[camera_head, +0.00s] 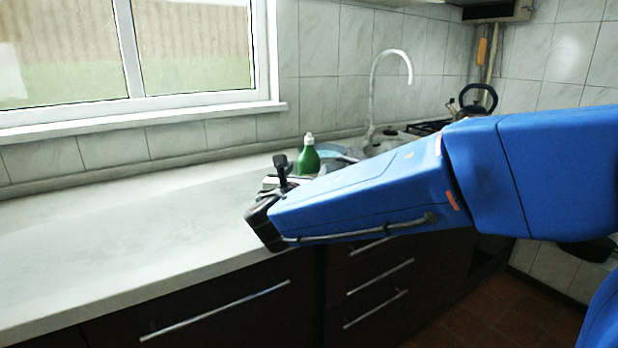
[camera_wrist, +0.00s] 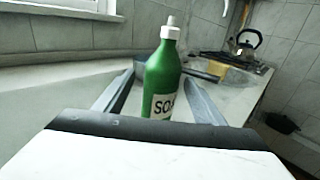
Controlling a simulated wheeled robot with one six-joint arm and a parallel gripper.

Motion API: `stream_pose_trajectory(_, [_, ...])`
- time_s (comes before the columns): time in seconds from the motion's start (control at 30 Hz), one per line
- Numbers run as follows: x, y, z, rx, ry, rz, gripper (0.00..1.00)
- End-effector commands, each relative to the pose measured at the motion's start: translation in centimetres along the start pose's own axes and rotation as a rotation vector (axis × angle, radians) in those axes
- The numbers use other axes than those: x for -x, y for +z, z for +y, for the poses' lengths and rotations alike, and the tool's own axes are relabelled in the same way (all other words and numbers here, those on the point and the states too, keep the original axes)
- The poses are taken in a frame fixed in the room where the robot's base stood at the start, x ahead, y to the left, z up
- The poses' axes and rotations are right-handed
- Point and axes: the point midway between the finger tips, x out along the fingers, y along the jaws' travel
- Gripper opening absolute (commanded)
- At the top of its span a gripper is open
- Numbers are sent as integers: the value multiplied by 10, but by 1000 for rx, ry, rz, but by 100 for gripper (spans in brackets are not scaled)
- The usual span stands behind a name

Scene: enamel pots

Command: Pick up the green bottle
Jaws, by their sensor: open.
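The green bottle (camera_head: 308,158) stands upright on the counter near the sink, with a white cap; my arm hides its lower part in the head view. In the wrist view the green bottle (camera_wrist: 162,75) stands ahead, near the middle, with a white label reading "SO" in part. My gripper (camera_wrist: 158,98) is open, with one grey finger on each side of the bottle in the picture. I cannot tell whether the fingers touch it or how deep it is between them. In the head view the gripper's fingers are mostly hidden by my arm.
The counter (camera_head: 120,230) is clear on the left. A sink with a curved faucet (camera_head: 374,90) lies behind the bottle. A window (camera_head: 130,50) is above the counter; drawers are below.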

Motion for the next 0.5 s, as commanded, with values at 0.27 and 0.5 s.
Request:
stream_pose_trajectory(0.27, [-14,0,-1,-1,-1,0,64])
stream_pose_trajectory(0.5, [-42,-1,-4,-1,-3,1,64])
